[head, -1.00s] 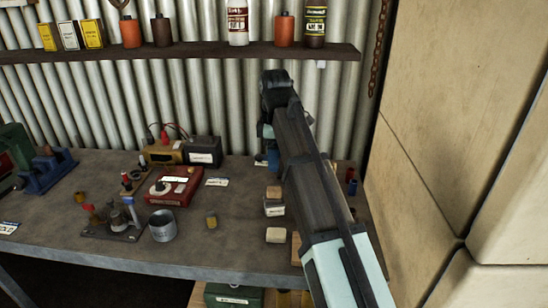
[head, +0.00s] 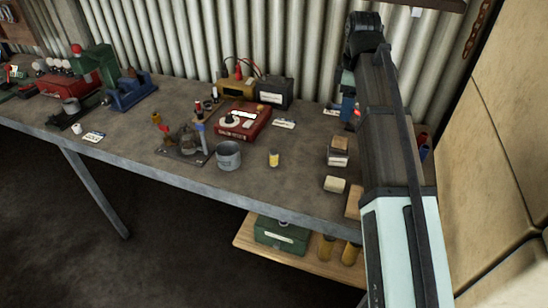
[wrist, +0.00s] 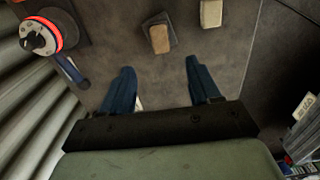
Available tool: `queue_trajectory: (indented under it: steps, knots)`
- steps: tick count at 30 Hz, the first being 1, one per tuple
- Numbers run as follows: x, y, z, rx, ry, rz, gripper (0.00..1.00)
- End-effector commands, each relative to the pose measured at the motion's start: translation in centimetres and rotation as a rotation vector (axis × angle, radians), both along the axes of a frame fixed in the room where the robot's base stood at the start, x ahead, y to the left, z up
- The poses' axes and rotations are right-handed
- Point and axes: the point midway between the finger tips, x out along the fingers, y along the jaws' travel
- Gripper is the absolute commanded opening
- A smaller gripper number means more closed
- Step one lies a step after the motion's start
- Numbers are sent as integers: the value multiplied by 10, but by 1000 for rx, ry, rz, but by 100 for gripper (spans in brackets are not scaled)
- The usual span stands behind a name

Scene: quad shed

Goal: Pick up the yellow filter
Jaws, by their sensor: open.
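A small yellow cylinder (head: 274,158) stands upright on the bench in the head view, right of a grey metal cup (head: 228,156). It may be the yellow filter. Two larger yellow cylinders, one (head: 326,248) beside the other (head: 351,253), stand on the lower shelf. I cannot tell which is meant. My gripper (wrist: 160,66) is open and empty in the wrist view, its two blue fingers apart over the bench. In the head view my arm largely hides it, at the bench's right back. No yellow cylinder shows in the wrist view.
Small blocks (head: 334,184) lie on the bench near my arm; two blocks (wrist: 159,35) show ahead of the fingers. A red instrument (head: 243,122) and a clamp-like device (head: 186,143) stand near the cup. A pale wall (head: 515,150) bounds the right.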

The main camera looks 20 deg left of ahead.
Motion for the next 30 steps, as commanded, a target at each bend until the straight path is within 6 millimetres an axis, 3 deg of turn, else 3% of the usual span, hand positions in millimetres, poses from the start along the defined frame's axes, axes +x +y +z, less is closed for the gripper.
queue_trajectory:
  steps: [17,23,30]
  knots:
    - [-2,4,0,0,0,7,59]
    - [-15,29,-10,-4,12,49,59]
    - [-59,70,-39,75,50,143,59]
